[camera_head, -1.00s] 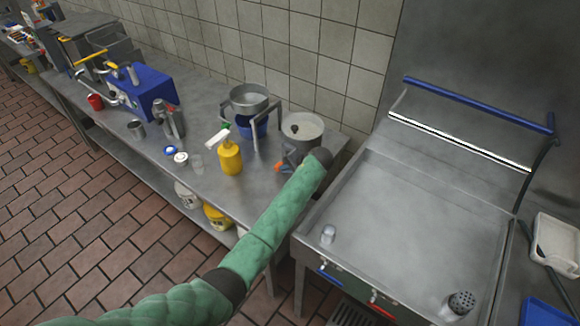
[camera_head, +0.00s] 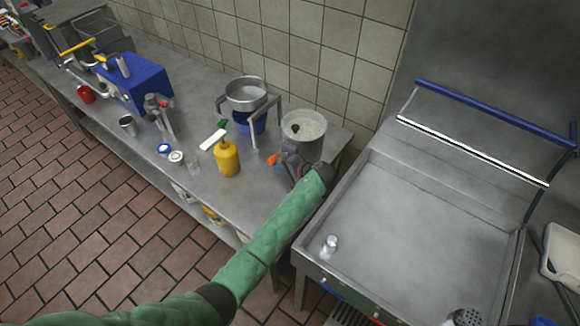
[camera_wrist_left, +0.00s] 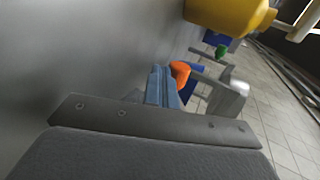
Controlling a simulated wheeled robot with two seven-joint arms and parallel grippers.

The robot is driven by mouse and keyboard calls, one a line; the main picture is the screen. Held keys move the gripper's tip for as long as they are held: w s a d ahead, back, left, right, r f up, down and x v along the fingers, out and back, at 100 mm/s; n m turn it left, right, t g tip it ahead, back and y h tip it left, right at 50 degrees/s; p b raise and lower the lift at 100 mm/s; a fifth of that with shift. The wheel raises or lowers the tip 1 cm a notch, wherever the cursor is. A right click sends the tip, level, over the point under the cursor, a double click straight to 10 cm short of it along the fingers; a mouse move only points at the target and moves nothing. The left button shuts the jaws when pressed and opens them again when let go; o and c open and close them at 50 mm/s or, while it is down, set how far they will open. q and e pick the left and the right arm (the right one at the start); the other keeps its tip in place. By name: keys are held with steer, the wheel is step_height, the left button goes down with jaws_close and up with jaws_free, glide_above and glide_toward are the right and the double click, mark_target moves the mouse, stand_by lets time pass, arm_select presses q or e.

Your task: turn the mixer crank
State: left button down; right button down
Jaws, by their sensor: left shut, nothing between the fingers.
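My left gripper (camera_head: 286,165) is over the right end of the steel table, in front of the grey pot (camera_head: 303,122) with pale contents. Its fingers are together with nothing between them; they show in the wrist view (camera_wrist_left: 162,88). A small orange cylindrical piece (camera_head: 273,160) is right at the fingertips; in the wrist view (camera_wrist_left: 180,72) it is just beyond them. I cannot tell whether it touches the fingers or what it is fixed to. No part can be clearly made out as the mixer crank. My right gripper is out of view.
A yellow bottle (camera_head: 227,158) stands left of the gripper. A blue machine (camera_head: 140,82) is farther left. A wide steel basin (camera_head: 425,215) is at right.

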arm_select(q)
steer(key=shift+s+r, duration=0.15)
steer(key=shift+s, duration=0.1)
steer(key=shift+a+y+b, duration=0.1)
steer(key=shift+y+b, duration=0.2)
steer(key=shift+b, duration=0.05)
steer(key=shift+w+a+f+t, duration=0.15)
steer(key=shift+w+f+t, duration=0.1)
steer(key=shift+w+t, duration=0.2)
steer(key=shift+s+r+y, duration=0.2)
steer(key=shift+r+y, duration=0.1)
steer(key=shift+w+f, duration=0.15)
arm_select(e)
steer(key=shift+w+a+r, duration=0.4)
steer(key=shift+w+r, duration=0.25)
steer(key=shift+r, duration=0.05)
